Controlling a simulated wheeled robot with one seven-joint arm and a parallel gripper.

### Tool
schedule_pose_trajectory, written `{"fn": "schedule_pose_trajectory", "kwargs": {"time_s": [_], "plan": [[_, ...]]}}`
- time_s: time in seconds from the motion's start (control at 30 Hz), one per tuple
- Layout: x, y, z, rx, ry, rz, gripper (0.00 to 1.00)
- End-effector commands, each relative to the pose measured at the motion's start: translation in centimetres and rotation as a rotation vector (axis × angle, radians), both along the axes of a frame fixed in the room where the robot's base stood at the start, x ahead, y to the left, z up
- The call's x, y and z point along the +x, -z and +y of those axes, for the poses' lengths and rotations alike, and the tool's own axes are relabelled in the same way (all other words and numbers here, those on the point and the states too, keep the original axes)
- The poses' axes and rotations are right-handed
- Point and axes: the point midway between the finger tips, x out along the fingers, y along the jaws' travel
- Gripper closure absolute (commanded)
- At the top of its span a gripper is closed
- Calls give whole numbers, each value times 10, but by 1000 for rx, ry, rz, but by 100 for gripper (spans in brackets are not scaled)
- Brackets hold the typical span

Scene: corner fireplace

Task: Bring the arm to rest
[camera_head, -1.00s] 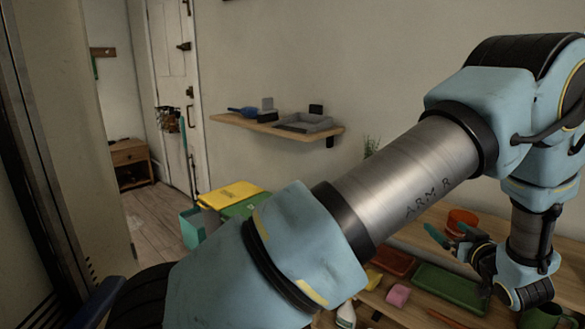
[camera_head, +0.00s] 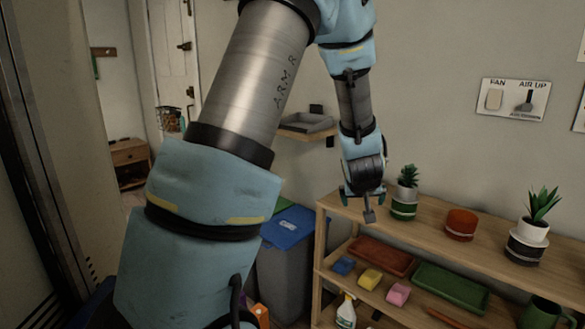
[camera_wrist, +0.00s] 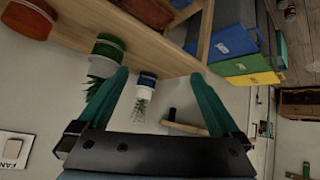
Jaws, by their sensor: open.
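My arm is raised across the left and middle of the head view, with its forearm hanging down. My gripper (camera_head: 364,196) is near the left end of the wooden shelf unit (camera_head: 330,208), close to its top board in the picture. The wrist view shows the two teal fingers (camera_wrist: 159,78) spread apart with nothing held between them. A blue-banded white plant pot (camera_wrist: 147,82) shows beyond the gap between the fingers; I cannot tell how far off it is.
A green-banded plant pot (camera_head: 404,207), an orange pot (camera_head: 461,224) and a dark-banded plant pot (camera_head: 526,246) stand on the top board. A blue-lidded bin (camera_head: 287,228) stands left of the shelf. A wall shelf (camera_head: 305,133) is behind my arm.

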Motion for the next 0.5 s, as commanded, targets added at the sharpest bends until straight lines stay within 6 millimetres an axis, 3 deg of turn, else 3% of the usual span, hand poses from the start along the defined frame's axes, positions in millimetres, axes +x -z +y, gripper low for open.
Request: {"fn": "schedule_pose_trajectory", "kwargs": {"time_s": [0.03,0.2,0.33,0.5], "plan": [[-9,-5,37,11,-2,66,0],[-72,-4,141,93,10,316,0],[-124,-3,200,158,-3,468,0],[-169,-3,242,215,-24,588,0]]}}
